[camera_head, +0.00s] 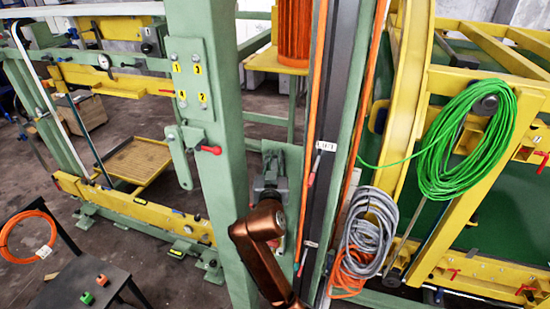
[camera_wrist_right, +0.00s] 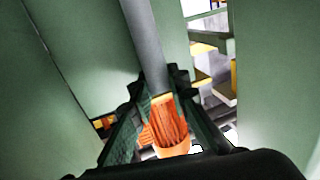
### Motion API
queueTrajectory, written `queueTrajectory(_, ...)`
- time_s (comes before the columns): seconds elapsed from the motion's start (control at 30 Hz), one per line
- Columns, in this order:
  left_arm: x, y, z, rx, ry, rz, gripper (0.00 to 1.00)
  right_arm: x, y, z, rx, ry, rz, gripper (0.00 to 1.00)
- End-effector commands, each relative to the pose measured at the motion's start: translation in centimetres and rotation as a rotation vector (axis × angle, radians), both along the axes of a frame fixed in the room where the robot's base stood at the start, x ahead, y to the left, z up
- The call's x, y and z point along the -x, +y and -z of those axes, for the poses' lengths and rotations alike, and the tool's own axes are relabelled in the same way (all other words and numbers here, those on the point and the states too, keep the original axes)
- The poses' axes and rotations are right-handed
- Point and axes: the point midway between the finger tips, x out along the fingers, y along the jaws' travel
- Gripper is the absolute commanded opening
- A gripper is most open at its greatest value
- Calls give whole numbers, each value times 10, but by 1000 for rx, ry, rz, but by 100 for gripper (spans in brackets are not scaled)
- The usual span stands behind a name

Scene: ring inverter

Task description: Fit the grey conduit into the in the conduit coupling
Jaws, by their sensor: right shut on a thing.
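My right gripper (camera_head: 272,163) is beside the tall green post in the head view, with my copper-coloured arm below it. In the right wrist view, the dark fingers of my right gripper (camera_wrist_right: 160,94) are shut on the grey conduit (camera_wrist_right: 146,45). The conduit is a smooth grey tube that runs from between the fingers up to the top edge, slightly tilted. Its far end is cut off there. In the head view I cannot clearly make out the held conduit. I cannot clearly identify the conduit coupling in either view. My left gripper is not in view.
The green post (camera_head: 217,150) stands close left of my gripper. Vertical orange conduits and a dark channel run close on its right. An orange ribbed cylinder (camera_head: 294,35) stands behind. Grey cable (camera_head: 368,235) and green cable (camera_head: 465,140) coils hang at right.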

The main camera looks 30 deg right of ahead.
Motion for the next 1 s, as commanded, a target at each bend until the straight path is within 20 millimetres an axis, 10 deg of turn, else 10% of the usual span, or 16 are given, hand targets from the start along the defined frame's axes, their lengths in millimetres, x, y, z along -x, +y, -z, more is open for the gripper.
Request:
queueTrajectory(0.6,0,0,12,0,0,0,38,0,0,15,0,0,1,0)
queueTrajectory(0.63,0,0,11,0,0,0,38,0,0,15,0,0,1,18)
queueTrajectory(1.0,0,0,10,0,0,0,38,0,0,14,0,0,0,36)
